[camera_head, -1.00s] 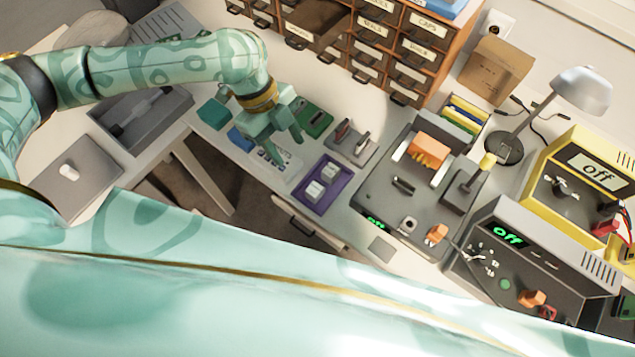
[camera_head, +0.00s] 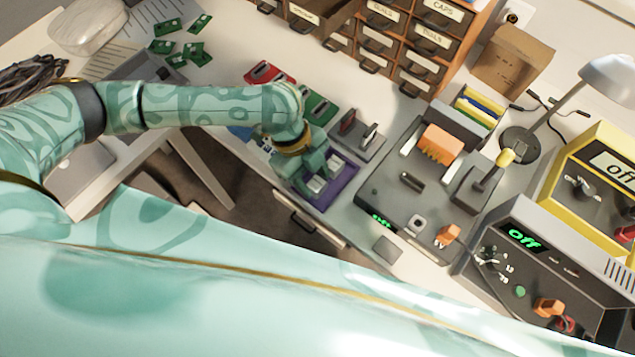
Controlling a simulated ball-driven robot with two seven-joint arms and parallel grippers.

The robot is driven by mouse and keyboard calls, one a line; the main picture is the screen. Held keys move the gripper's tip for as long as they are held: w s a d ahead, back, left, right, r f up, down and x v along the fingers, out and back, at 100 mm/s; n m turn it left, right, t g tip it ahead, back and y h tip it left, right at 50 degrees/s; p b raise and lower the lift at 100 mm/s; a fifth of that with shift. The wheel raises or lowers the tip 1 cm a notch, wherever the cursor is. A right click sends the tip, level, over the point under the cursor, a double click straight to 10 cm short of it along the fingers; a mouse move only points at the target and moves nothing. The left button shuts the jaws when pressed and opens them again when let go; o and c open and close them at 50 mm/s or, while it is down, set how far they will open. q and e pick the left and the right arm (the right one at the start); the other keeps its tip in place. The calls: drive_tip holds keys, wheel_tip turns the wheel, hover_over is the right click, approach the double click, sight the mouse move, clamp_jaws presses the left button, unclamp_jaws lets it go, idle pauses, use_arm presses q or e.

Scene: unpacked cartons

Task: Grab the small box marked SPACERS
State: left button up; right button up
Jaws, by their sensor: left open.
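My left gripper (camera_head: 315,178) is open and points down over a purple tray (camera_head: 347,190) on the bench. Small pale block-like pieces (camera_head: 337,165) lie in the tray, partly hidden by the fingers. No SPACERS lettering is readable on them or on anything else, so I cannot tell which thing is the small box. A brown carton (camera_head: 512,60) stands at the back right, with no readable marking. My right gripper is out of view.
A grey fixture (camera_head: 357,140) and a dark machine (camera_head: 400,215) stand right of the purple tray.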

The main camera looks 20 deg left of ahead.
use_arm(q)
drive_tip(key=c, duration=0.8)
drive_tip(key=shift+o, duration=0.2)
drive_tip(key=shift+r, duration=0.15)
